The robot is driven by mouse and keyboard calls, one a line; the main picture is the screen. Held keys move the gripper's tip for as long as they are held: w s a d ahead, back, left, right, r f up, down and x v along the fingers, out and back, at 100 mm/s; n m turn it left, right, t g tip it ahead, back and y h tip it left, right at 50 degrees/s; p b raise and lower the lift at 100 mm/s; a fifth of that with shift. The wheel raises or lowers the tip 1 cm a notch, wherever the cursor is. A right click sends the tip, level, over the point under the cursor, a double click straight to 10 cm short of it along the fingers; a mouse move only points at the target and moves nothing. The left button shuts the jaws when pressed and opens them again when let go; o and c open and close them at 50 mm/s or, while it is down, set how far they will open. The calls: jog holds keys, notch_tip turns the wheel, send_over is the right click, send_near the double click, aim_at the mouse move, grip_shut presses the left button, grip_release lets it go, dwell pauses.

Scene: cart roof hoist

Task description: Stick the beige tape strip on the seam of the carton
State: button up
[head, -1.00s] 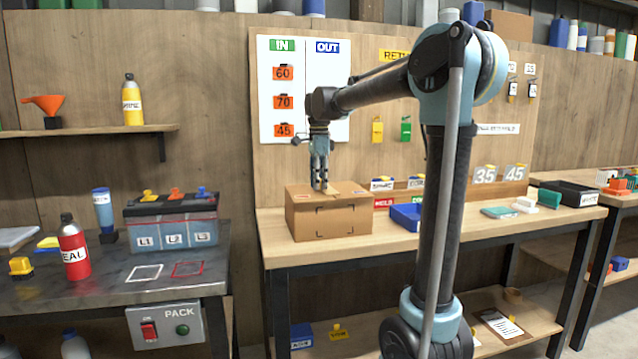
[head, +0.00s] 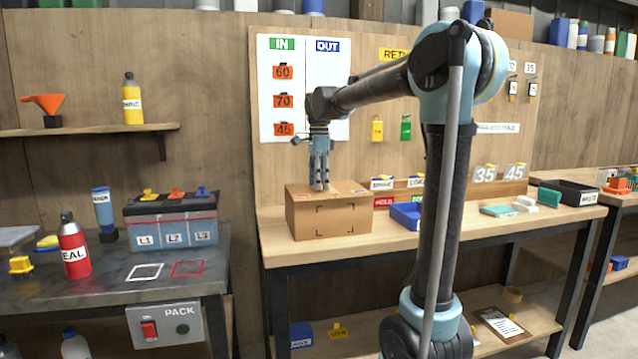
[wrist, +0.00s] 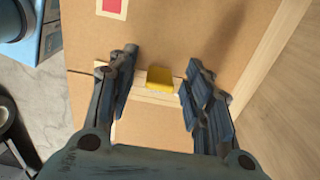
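The brown carton (head: 330,217) stands at the left end of the wooden bench; its top also shows in the wrist view (wrist: 185,30). The pale beige strip (wrist: 157,96) lies along the seam line across the carton top, and the fingers cover parts of it. A yellow tab (wrist: 160,78) stands on the strip. My gripper (wrist: 161,62) is open, with one finger on each side of the tab and a gap to both. In the head view my gripper (head: 320,186) points straight down at the carton top. Whether the strip is fully pressed down cannot be told.
A blue bin (head: 405,215) and labelled boxes (head: 384,202) stand right of the carton. The board (head: 300,90) with IN and OUT columns is on the wall behind. A dark bench (head: 110,285) with a battery (head: 172,228) and a red bottle (head: 73,250) is at left.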

jog(key=shift+o, duration=0.3)
jog(key=o, duration=0.4)
jog(key=shift+r, duration=0.1)
jog(key=shift+r, duration=3.4)
jog(key=shift+r, duration=0.1)
